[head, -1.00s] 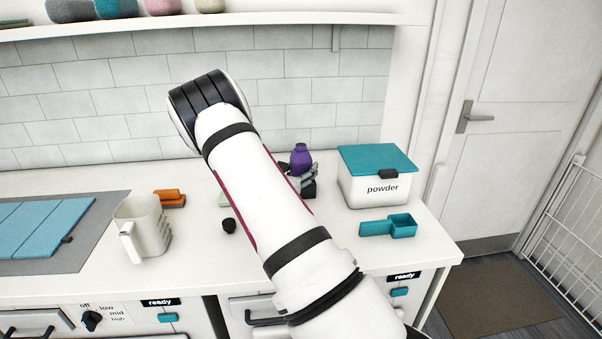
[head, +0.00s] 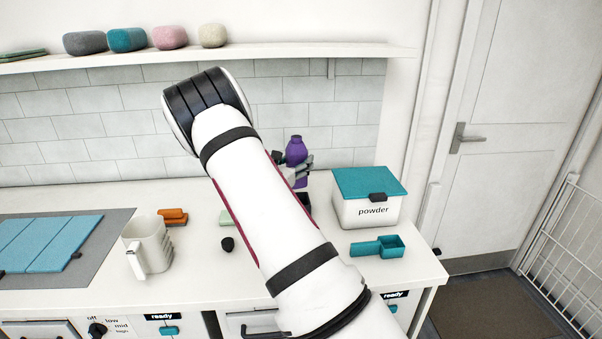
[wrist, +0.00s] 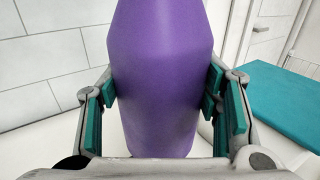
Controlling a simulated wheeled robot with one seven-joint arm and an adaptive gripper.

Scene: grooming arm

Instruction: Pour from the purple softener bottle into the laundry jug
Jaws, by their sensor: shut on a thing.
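The purple softener bottle (head: 296,150) stands upright in my gripper (head: 302,166), behind my arm in the head view, left of the powder box. In the wrist view the bottle (wrist: 162,80) fills the middle, with the teal pads of my gripper (wrist: 160,105) closed on both its sides. Its lower part is hidden by my arm and gripper. The laundry jug (head: 148,246), a pale jug with an open top and a handle at its front, stands on the counter to the left of my arm, well apart from the bottle.
A white powder box (head: 366,211) with a teal lid stands right, with a teal scoop (head: 378,247) before it. A small black cap-like piece (head: 227,244) lies right of the jug. An orange item (head: 173,216) sits behind the jug. A shelf (head: 220,56) runs above.

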